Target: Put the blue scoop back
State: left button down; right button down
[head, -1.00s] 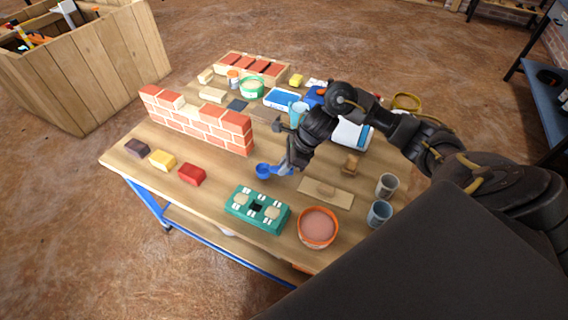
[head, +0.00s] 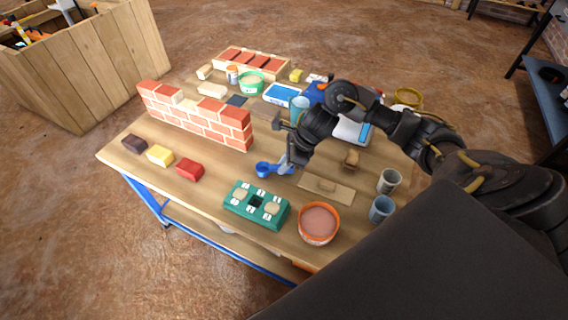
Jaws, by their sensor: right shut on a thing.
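The blue scoop (head: 264,169) is on or just above the middle of the table, its cup to the left. My right gripper (head: 287,164) is shut on the scoop's handle end, pointing down at the table. Whether the scoop touches the table cannot be told. My left gripper is not in view.
A small brick wall (head: 195,117) stands behind and left of the scoop. A green block holder (head: 257,205), an orange bowl (head: 319,223), a wooden float (head: 327,189) and two cups (head: 382,208) are in front and right. Dark, yellow and red blocks (head: 190,169) lie front left.

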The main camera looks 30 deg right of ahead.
jog(key=shift+f+b, duration=0.4)
jog(key=shift+b, duration=0.05)
dwell(0.4)
jog(key=c, duration=0.9)
grip_release()
jog(key=shift+r, duration=0.2)
jog(key=shift+r+p, duration=2.4)
jog(key=shift+r, duration=0.95)
